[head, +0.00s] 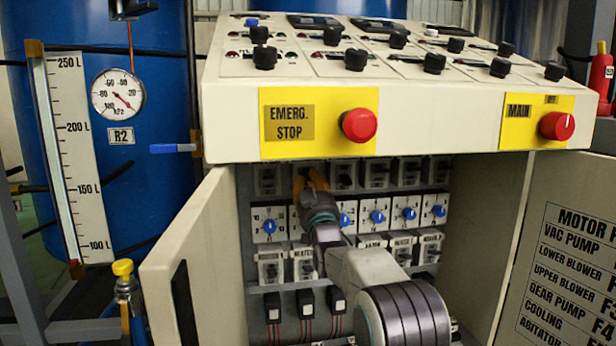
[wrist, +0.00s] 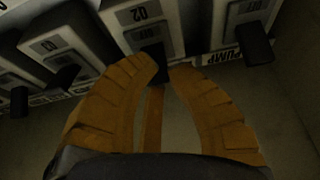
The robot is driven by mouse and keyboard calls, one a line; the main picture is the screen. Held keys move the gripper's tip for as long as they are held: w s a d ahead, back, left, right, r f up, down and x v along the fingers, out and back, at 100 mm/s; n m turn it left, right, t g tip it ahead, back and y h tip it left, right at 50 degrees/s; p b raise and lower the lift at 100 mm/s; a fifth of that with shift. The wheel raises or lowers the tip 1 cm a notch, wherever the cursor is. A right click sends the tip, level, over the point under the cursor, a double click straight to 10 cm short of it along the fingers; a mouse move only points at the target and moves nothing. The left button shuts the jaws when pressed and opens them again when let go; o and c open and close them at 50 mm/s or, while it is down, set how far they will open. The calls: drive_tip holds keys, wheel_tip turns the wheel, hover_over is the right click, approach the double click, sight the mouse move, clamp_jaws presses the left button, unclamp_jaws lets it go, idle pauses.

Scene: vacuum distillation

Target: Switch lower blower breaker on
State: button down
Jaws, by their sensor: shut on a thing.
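My gripper (head: 312,182) reaches into the open cabinet, at the second breaker from the left in the upper row. In the wrist view its orange fingers (wrist: 164,72) are shut on the black lever (wrist: 152,53) of a breaker (wrist: 135,14) that seems to be marked Q2. The fingers hide part of the lever. I cannot tell whether this breaker is on or off. I cannot read a "lower blower" label on it. A door list (head: 568,265) names the lower blower, but its full code is cut off.
Neighbouring breakers (head: 343,175) stand close on the right, and another (head: 267,180) on the left. Blue-knobbed dials (head: 377,217) sit below. The open left door (head: 190,260) and the console overhang with the emergency stop (head: 359,125) bound the opening.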

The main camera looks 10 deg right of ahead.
drive_tip(key=shift+d+r+g+p, duration=0.3)
drive_tip(key=shift+r+g+p, duration=0.2)
drive_tip(key=shift+g+p, duration=0.3)
drive_tip(key=shift+w, duration=0.1)
drive_tip(key=shift+f+p, duration=0.1)
drive_tip(key=shift+p, duration=0.25)
drive_tip(key=c, duration=1.4)
unclamp_jaws()
drive_tip(key=shift+d, duration=0.1)
drive_tip(key=shift+c, duration=0.2)
drive_tip(key=o, duration=0.4)
drive_tip(key=shift+a, duration=0.2)
